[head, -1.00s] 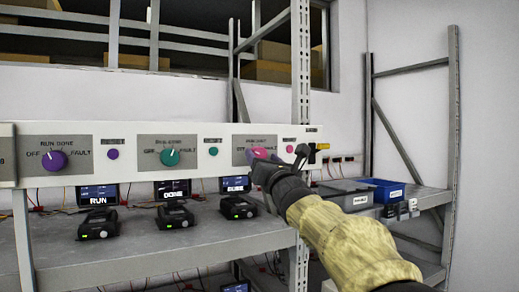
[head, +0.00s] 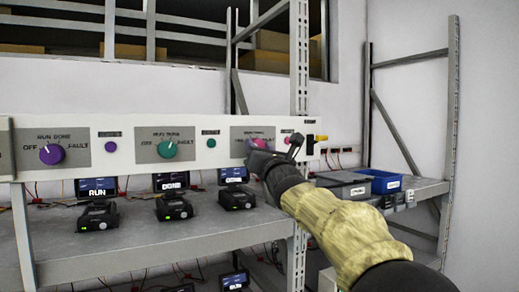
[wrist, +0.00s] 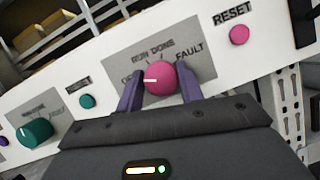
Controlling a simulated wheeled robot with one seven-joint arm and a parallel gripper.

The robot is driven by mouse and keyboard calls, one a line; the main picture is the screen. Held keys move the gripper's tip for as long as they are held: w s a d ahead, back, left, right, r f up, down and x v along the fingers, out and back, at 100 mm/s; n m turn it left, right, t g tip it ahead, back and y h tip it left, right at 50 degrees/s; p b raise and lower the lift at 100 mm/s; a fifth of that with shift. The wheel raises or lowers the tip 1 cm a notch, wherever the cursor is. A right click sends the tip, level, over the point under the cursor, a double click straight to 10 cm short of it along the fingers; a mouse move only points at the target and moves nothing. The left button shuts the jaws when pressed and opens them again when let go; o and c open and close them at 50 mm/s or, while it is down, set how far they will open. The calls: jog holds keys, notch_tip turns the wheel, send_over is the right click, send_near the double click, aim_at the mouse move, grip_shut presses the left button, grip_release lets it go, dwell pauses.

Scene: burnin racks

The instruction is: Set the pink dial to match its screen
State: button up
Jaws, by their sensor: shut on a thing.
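The pink dial (wrist: 163,77) sits on a grey plate marked OFF, RUN, DONE and FAULT, on the white panel. Its white mark points left, toward the partly hidden OFF. In the head view the dial (head: 257,143) is mostly covered by my gripper (head: 254,150). In the wrist view the purple fingers of my gripper (wrist: 158,92) stand on both sides of the dial, shut on it. The screen (head: 233,174) below the dial is lit, but its word is too small to read for certain.
A pink RESET button (wrist: 239,34) is right of the dial. The teal dial (head: 167,149) and purple dial (head: 51,154) are on the panel to the left. Black devices stand on the shelf (head: 140,236) below. A blue bin (head: 386,182) is at right.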

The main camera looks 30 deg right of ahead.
jog(key=shift+a+f+m+h+b, duration=0.1)
jog(key=shift+m+h+b, duration=0.3)
jog(key=shift+m+b, duration=0.45)
jog(key=m+g+h, duration=0.1)
jog(key=m, duration=0.4)
jog(key=m+g+h, duration=0.1)
jog(key=m+g, duration=0.1)
jog(key=m, duration=0.3)
jog(key=r+m+g+h+b, duration=0.1)
jog(key=m+g, duration=0.1)
jog(key=m, duration=0.3)
jog(key=shift+h, duration=0.4)
jog(key=m+g+p, duration=0.1)
jog(key=m+p, duration=0.1)
jog(key=shift+m+g+y, duration=0.3)
jog(key=shift+m, duration=0.05)
jog(key=shift+f+m+p, duration=0.15)
jog(key=shift+m+p, duration=0.25)
jog(key=shift+p, duration=0.1)
jog(key=shift+f, duration=0.1)
